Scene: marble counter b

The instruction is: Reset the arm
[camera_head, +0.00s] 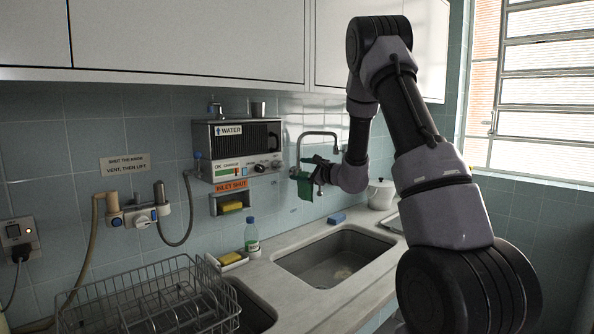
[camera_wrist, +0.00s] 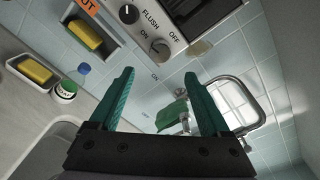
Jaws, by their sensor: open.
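My arm reaches up from the lower right in the head view and bends back down toward the wall. My gripper (camera_head: 307,180) is in front of the tiled wall, right of the water unit (camera_head: 238,150) and above the counter. In the wrist view my gripper (camera_wrist: 162,105) has its two green fingers spread wide apart, with nothing between them. A green item (camera_wrist: 172,115) shows beyond the fingers near the wall; I cannot tell if it touches anything of mine.
A metal faucet (camera_head: 318,134) stands close behind my gripper. Below are a sink (camera_head: 333,262), a bottle (camera_head: 251,236), a blue sponge (camera_head: 336,218) and a white pot (camera_head: 381,194). A wire dish rack (camera_head: 150,300) stands at lower left. White cabinets (camera_head: 190,35) hang above.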

